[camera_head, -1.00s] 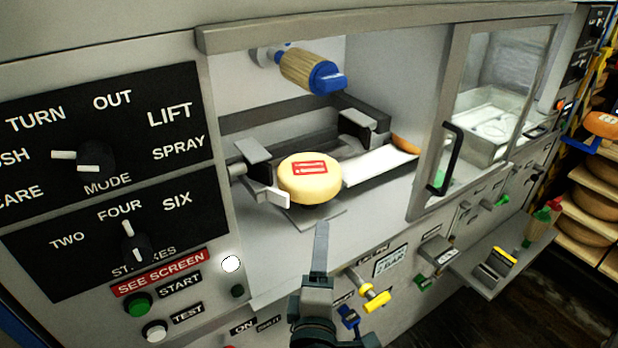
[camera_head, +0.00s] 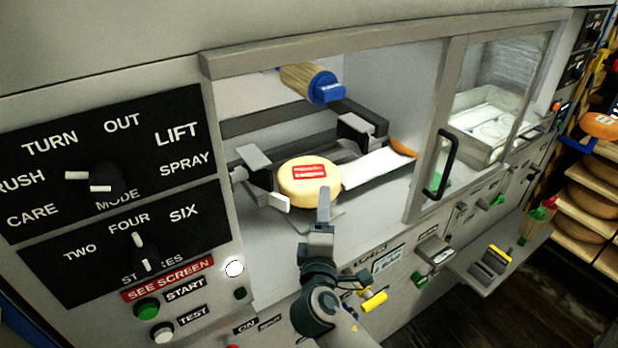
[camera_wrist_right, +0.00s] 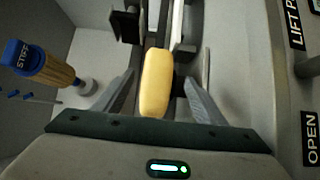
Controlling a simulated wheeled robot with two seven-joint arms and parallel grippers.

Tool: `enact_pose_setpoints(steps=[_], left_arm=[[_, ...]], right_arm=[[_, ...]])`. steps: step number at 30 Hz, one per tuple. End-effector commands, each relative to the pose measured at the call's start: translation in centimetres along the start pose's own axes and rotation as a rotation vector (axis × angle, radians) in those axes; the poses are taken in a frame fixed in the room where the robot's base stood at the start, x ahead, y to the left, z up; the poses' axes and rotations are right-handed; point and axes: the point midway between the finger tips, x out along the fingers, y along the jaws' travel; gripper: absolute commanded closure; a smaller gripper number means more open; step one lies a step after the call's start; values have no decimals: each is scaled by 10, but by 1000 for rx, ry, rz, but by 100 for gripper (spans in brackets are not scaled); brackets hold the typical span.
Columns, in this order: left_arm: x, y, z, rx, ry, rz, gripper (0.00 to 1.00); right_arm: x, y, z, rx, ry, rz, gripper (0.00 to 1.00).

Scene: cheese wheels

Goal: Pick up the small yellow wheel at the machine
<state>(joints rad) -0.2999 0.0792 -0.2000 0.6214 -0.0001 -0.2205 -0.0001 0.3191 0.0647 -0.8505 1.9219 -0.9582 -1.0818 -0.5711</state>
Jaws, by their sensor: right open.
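The small yellow wheel (camera_head: 308,184), with a red label on top, lies flat inside the machine's open bay, beside grey clamp pieces (camera_head: 262,180). My right gripper (camera_head: 324,200) is at the wheel's near edge in the head view. In the right wrist view the yellow wheel (camera_wrist_right: 155,82) shows edge-on between the two open fingers of my right gripper (camera_wrist_right: 160,98), with a gap visible on both sides. The far finger is hidden in the head view. My left gripper is not in view.
A brush with a wooden and blue handle (camera_head: 312,82) hangs above the wheel. The sliding glass door (camera_head: 490,110) stands to the right of the opening. A white chute (camera_head: 375,168) lies right of the wheel. Knobs and buttons cover the panel (camera_head: 110,190) at left.

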Motion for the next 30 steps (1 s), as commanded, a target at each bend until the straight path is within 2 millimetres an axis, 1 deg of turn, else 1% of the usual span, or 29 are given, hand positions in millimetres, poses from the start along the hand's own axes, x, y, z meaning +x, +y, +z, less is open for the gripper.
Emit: enact_pose_setpoints(steps=[11,14,20,24,27,30], left_arm=[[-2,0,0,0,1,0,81],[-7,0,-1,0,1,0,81],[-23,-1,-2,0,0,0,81],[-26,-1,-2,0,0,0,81],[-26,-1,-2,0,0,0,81],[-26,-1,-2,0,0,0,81]], right_arm=[[2,1,0,0,0,0,35],[8,3,0,-1,0,0,35],[32,8,0,-4,0,1,35],[47,5,0,-3,-1,0,35],[52,4,0,-1,0,0,35],[52,3,0,0,0,0,35]])
